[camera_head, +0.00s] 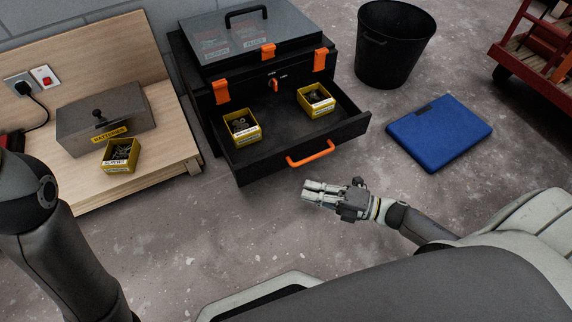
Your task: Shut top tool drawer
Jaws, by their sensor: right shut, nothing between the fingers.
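The black tool chest (185,70) has orange latches and a clear lid with a black handle. Its drawer (272,165) is pulled out toward me, with an orange handle (311,154) on its front. Two yellow boxes of small metal parts, a left one (242,129) and a right one (316,100), sit in the drawer. My right gripper (306,191) is shut and empty, below the orange handle in the picture and apart from it. My left arm comes in at the left edge; its gripper is out of view.
A wooden bench (161,158) at left holds a grey metal box (104,118) and a yellow box (120,155). A black bin (393,45), a blue case (439,132) and a red cart (539,45) stand at right. Concrete floor before the drawer is clear.

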